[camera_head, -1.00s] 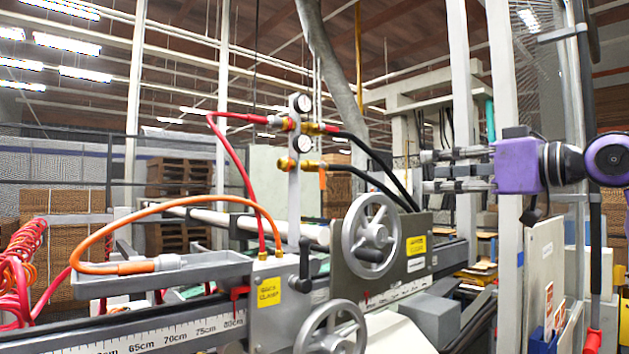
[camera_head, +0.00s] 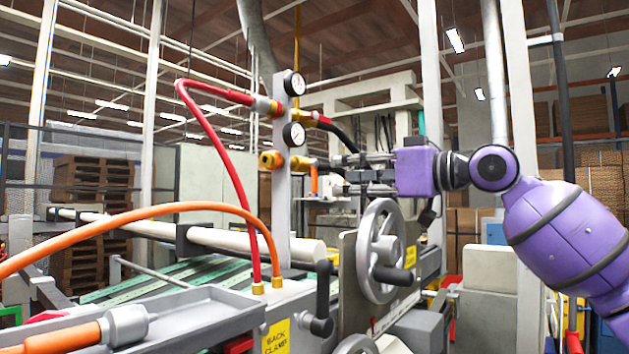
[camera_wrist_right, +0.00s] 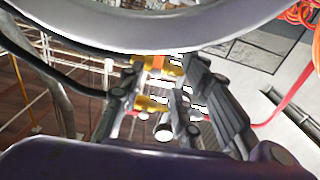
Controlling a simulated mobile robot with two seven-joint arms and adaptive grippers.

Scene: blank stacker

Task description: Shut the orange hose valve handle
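The orange valve handle (camera_head: 314,181) hangs down from the lower brass valve (camera_head: 298,163) on the grey gauge post (camera_head: 281,200). My right gripper (camera_head: 338,172) comes in from the right with its fingers pointing left, just right of the handle. In the right wrist view the two dark fingers (camera_wrist_right: 165,105) stand apart, with brass fittings (camera_wrist_right: 152,103) and a small orange part (camera_wrist_right: 153,62) seen between and beyond them. Whether a finger touches the handle I cannot tell. My left gripper is out of view.
Two pressure gauges (camera_head: 294,84) sit on the post. A red hose (camera_head: 205,130) and an orange hose (camera_head: 130,218) loop at the left. A grey handwheel (camera_head: 380,250) stands below my right gripper. A black lever (camera_head: 322,295) is near the post's base.

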